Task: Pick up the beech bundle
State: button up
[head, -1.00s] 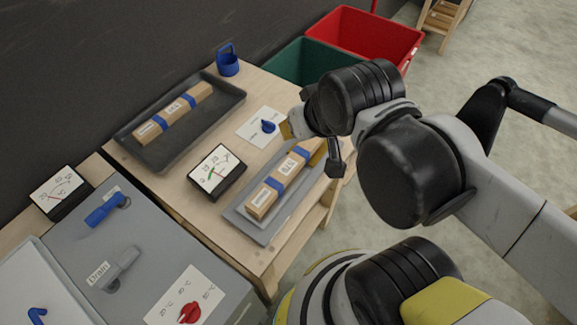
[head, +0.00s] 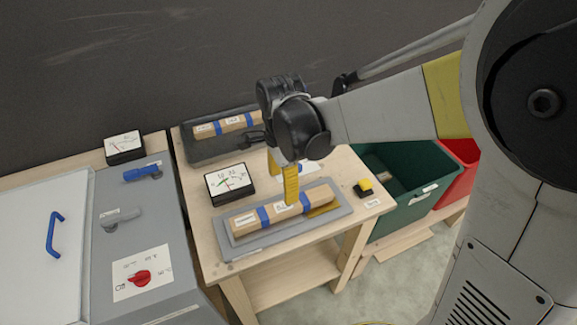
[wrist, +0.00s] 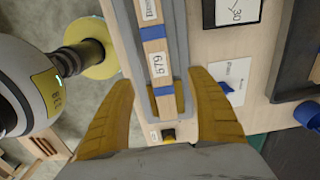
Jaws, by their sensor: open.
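Two wooden bundles with blue bands and white labels are on the wooden table; I cannot read which is the beech one. The nearer bundle (head: 250,221) lies on a flat grey tray (head: 262,241). The other bundle (head: 222,125) lies in a dark tray (head: 201,150) at the back. My gripper (head: 283,183) has yellow fingers, open and pointing down at the right part of the nearer bundle. In the wrist view, my gripper (wrist: 160,85) has its fingers spread on either side of this bundle (wrist: 154,48), with gaps; nothing is held. Its height is hard to judge.
A gauge (head: 229,184) stands between the two trays. A yellow-topped button (head: 364,187) is near the table's right edge. Green (head: 405,190) and red (head: 459,152) bins stand to the right. A grey cabinet (head: 145,215) with handles and a red knob is at the left.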

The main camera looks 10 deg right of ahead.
aim_at(283, 206)
jog(key=f+b, duration=0.1)
jog(key=f, duration=0.1)
jog(key=f+b, duration=0.1)
jog(key=f, duration=0.2)
jog(key=shift+w+a+f, duration=0.1)
jog(key=shift+a+f, duration=0.1)
jog(key=f+b, duration=0.1)
jog(key=f, duration=0.1)
jog(key=f+b, duration=0.1)
jog(key=f, duration=0.2)
jog(key=shift+d+f+b, duration=0.2)
jog(key=shift+f+b, duration=0.15)
jog(key=shift+s+r, duration=0.1)
jog(key=shift+s, duration=0.1)
jog(key=shift+c, duration=0.9)
grip_shut()
